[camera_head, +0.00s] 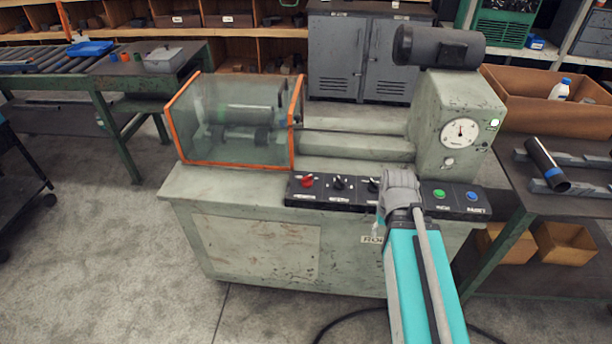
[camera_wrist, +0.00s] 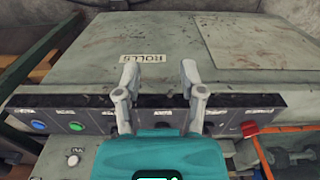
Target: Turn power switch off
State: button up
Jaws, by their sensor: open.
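The machine's black control panel (camera_head: 335,191) runs along the front edge of its top. A red rotary knob (camera_head: 307,181) sits at the panel's left end in the head view and shows at the right in the wrist view (camera_wrist: 249,129). Black knobs (camera_head: 340,183) sit beside it. A green button (camera_head: 438,194) and a blue button (camera_head: 472,196) are at the other end. The labels are too small to read, so I cannot tell which control is the power switch. My gripper (camera_wrist: 160,72) is open and empty over the panel's middle, left of the red knob in the wrist view.
A clear guard box with an orange frame (camera_head: 168,110) stands on the machine's left. A motor (camera_head: 438,46) and a dial gauge (camera_head: 460,132) are at its right. A side table (camera_head: 590,205) holds a dark pipe (camera_head: 547,165). The floor in front is open at left.

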jog(key=shift+d, duration=0.1)
notch_tip(320, 180, up, 9)
jog(key=m+p, duration=0.9)
send_over(307, 177)
jog(key=shift+f, duration=0.15)
jog(key=shift+f+b, duration=0.15)
jog(key=shift+b, duration=0.15)
notch_tip(307, 177, down, 14)
jog(key=b, duration=1.3)
jog(key=shift+r, duration=0.25)
